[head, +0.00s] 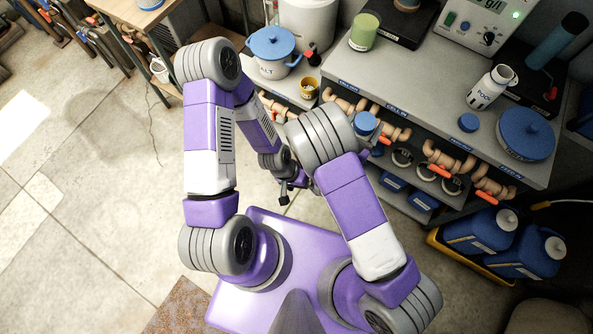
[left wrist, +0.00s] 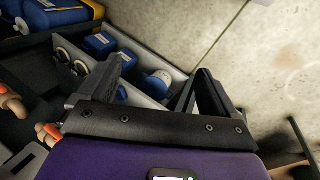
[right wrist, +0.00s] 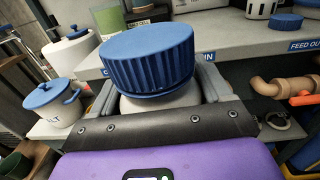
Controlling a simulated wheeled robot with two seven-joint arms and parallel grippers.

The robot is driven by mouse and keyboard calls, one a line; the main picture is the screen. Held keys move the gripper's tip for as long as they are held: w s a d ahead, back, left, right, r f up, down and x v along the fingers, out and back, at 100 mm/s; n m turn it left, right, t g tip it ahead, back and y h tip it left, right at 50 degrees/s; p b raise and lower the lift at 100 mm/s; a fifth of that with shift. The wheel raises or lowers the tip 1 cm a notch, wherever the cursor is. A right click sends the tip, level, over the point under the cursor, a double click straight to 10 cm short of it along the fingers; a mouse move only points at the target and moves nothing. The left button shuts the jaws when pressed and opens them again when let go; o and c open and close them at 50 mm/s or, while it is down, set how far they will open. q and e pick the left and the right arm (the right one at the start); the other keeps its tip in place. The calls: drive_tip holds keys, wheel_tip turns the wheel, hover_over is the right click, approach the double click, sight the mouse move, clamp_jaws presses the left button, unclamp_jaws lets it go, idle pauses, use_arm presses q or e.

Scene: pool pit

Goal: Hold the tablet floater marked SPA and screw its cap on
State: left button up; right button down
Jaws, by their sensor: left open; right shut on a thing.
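My right gripper (right wrist: 158,98) is shut on a white-bodied floater (right wrist: 160,103) in the right wrist view. A ribbed blue cap (right wrist: 148,55) sits on top of it; whether it is fully screwed down I cannot tell. No SPA marking is visible. The cap also shows in the head view (head: 365,123), in front of the bench edge. My left gripper (head: 284,192) is open and empty, low and left of the floater; its spread fingers show in the left wrist view (left wrist: 163,82). Another white floater (head: 490,88), marked POOL, stands uncapped on the bench, with a blue cap (head: 468,122) near it.
Blue jugs (head: 480,230) stand at right. The floor at left is open.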

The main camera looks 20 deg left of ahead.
sight(369, 116)
use_arm(q)
drive_tip(key=s+n, duration=0.1)
drive_tip(key=s+a+n, duration=0.1)
drive_tip(key=shift+s+a+f+n, duration=0.1)
drive_tip(key=shift+f+n, duration=0.2)
drive_tip(key=shift+r, duration=0.1)
use_arm(e)
drive_tip(key=shift+r, duration=0.15)
use_arm(q)
drive_tip(key=shift+r+p, duration=1.6)
drive_tip(key=shift+p, duration=0.1)
use_arm(e)
drive_tip(key=shift+r, duration=1.9)
